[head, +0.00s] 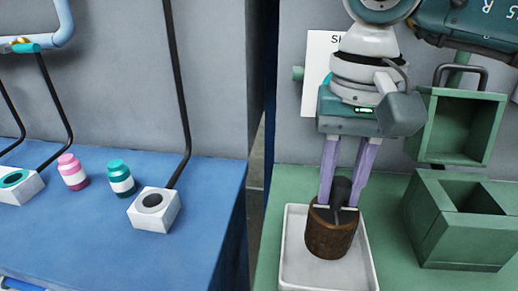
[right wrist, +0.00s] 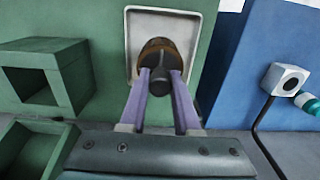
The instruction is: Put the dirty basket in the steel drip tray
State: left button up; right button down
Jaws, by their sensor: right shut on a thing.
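My right gripper (head: 339,203) points down with its two purple fingers shut on the dark upright handle of the brown, stained basket (head: 330,236). The basket is upright inside the outline of the pale steel drip tray (head: 289,262), towards its back part. I cannot tell whether its bottom touches the tray floor. In the right wrist view, the basket (right wrist: 157,47) shows beyond the fingers, within the rim of the tray (right wrist: 133,38). My left gripper is in neither view.
On the green bench, a green open-topped box (head: 425,232) stands right of the tray, with a green open frame (head: 423,135) behind it. The blue bench (head: 210,235) at left holds white blocks (head: 141,213), a pink jar (head: 73,172) and a teal jar (head: 120,180). A gap separates the benches.

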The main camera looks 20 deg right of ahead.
jog(key=shift+f, duration=1.1)
jog(key=shift+f, duration=0.15)
jog(key=c, duration=0.6)
grip_release()
jog(key=shift+r, duration=0.3)
notch_tip(320, 180, up, 12)
jog(key=shift+f+b, duration=0.15)
jog(key=shift+b, duration=0.25)
